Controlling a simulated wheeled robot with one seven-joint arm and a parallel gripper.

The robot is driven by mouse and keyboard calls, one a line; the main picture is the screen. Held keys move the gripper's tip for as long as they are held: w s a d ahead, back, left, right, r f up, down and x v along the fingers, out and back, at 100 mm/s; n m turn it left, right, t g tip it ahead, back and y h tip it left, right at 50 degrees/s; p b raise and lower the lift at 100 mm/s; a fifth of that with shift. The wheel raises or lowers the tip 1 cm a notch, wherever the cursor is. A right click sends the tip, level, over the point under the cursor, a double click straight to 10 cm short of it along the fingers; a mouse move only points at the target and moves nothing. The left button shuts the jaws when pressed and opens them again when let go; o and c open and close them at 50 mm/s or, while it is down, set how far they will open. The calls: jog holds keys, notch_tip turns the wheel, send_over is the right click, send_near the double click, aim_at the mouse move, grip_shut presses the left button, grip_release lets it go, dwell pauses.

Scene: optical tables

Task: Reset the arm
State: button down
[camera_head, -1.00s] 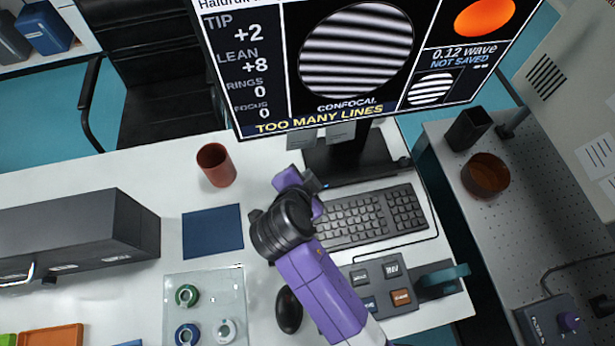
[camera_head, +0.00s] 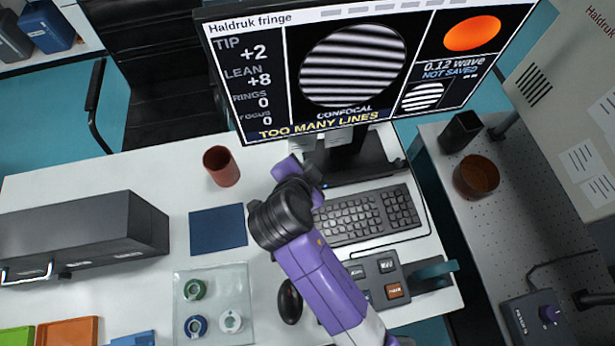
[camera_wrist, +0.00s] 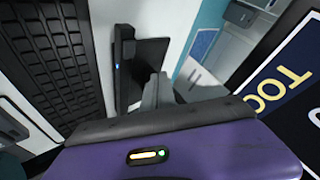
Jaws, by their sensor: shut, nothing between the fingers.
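My arm (camera_head: 318,280), purple with a black wrist joint, reaches up over the white desk from the bottom of the head view. It is bent at the wrist beside the keyboard. My gripper lies past that joint, near the monitor stand, and is largely hidden there. In the wrist view the grey fingers of my gripper (camera_wrist: 158,92) show beyond the purple hand, shut and holding nothing. They point toward the dark monitor stand (camera_wrist: 140,70).
The monitor (camera_head: 350,70) stands close ahead, with the keyboard (camera_head: 365,215), mouse (camera_head: 289,302) and button box (camera_head: 378,279) around the arm. A brown cup (camera_head: 221,166), blue mat (camera_head: 217,230) and glass tray (camera_head: 240,280) with rings are left. A perforated table (camera_head: 500,230) is right.

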dwell(0.3)
